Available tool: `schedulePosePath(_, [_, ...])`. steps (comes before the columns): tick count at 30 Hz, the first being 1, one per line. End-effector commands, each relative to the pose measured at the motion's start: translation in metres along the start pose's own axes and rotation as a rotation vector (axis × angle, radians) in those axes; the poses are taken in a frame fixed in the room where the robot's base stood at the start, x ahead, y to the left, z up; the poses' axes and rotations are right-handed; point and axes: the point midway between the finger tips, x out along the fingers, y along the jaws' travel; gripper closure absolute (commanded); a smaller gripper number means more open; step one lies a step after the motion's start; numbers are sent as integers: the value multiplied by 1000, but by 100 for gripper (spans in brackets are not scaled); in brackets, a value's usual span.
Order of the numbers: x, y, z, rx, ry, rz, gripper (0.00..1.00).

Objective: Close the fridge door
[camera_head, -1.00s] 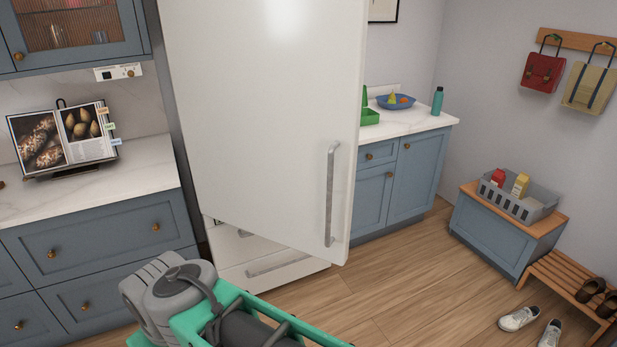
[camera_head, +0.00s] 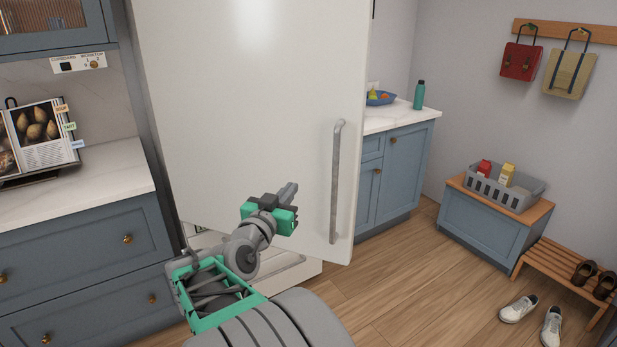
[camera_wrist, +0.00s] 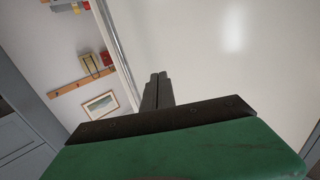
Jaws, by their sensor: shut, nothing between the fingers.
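The white fridge door (camera_head: 250,110) stands open in the head view, swung out toward me, with its free edge on the right. Its long grey upright handle (camera_head: 336,180) is near that edge. The white drawer fronts (camera_head: 290,272) of the fridge show below the door. My gripper (camera_head: 290,190) is shut and empty, in front of the door's lower part and left of the handle. In the wrist view the shut fingers (camera_wrist: 158,90) point along the white door face (camera_wrist: 230,70). I cannot tell whether the fingertips touch the door.
A blue drawer unit with a marble worktop (camera_head: 75,190) stands left of the fridge. A blue cabinet (camera_head: 395,170) stands behind the door's right edge. A bench with a grey crate (camera_head: 505,187), a slatted rack (camera_head: 570,272) and white shoes (camera_head: 519,308) are at right. The wooden floor between is clear.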

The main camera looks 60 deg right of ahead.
Motion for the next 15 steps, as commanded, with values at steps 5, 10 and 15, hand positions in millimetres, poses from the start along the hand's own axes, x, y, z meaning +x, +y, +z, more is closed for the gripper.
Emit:
schedulePosePath(5, [35,3,-2,-4,-6,8,100])
schedulePosePath(10, [73,3,-2,-3,-6,7,100])
schedulePosePath(15, [107,3,-2,-3,-7,5,100])
